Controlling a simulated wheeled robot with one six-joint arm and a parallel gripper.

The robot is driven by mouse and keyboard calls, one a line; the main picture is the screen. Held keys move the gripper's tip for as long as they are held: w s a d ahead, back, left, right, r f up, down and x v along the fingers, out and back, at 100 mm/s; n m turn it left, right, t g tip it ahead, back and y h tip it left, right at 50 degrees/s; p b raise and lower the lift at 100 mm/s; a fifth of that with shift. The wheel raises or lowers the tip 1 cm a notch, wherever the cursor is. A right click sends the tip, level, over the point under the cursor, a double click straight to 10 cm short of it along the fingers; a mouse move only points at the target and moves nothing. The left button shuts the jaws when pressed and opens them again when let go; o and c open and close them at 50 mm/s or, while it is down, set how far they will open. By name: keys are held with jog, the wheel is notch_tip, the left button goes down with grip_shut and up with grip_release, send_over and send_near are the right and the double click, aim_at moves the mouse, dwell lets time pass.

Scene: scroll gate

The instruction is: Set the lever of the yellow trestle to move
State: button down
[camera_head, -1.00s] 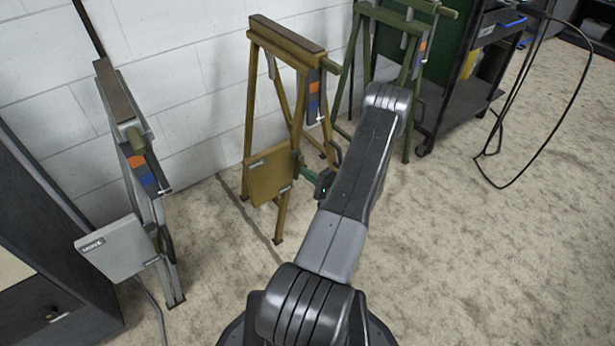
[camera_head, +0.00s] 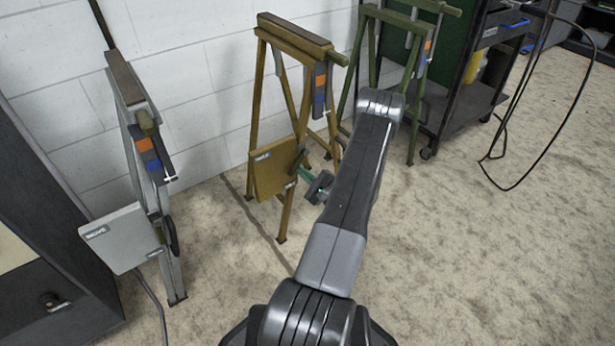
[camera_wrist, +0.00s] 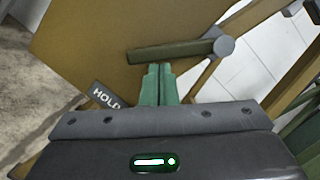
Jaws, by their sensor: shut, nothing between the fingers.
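The yellow trestle (camera_head: 292,40) stands by the wall, with a square yellow panel (camera_head: 270,172) low on it. In the wrist view the panel (camera_wrist: 90,40) fills the left and carries a HOLD label (camera_wrist: 104,95) at its lower edge. The yellow-brown lever (camera_wrist: 172,51) runs leftward from a grey round pivot (camera_wrist: 223,46), almost level in that picture. My gripper (camera_wrist: 157,68) has its green fingers shut together and empty, tips just below the lever; I cannot tell if they touch it. In the head view my gripper (camera_head: 305,173) is at the panel's right side.
A grey trestle (camera_head: 130,85) with a panel marked MOVE (camera_head: 97,232) stands at left, a green trestle (camera_head: 415,60) behind at right. A dark cart (camera_head: 470,100) and a hanging cable (camera_head: 540,150) are farther right. The floor at right is open.

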aim_at(293, 170)
jog(key=m, duration=0.2)
jog(key=s+a+r+m+t, duration=0.1)
jog(key=a+m, duration=0.1)
jog(key=m, duration=0.1)
jog(key=shift+s+r+m+t, duration=0.2)
jog(key=shift+r+m+t, duration=0.05)
jog(key=shift+m+t, duration=0.05)
jog(key=m, duration=0.1)
jog(key=a+r+m+h, duration=0.1)
jog(key=m, duration=0.1)
jog(key=s+r+m+t, duration=0.1)
jog(key=m, duration=0.1)
jog(key=shift+a+r+h, duration=0.1)
jog(key=shift+a+h, duration=0.05)
jog(key=shift+h, duration=0.15)
jog(key=shift+s+a+r, duration=0.15)
jog(key=shift+a+r, duration=0.05)
jog(key=shift+r, duration=0.55)
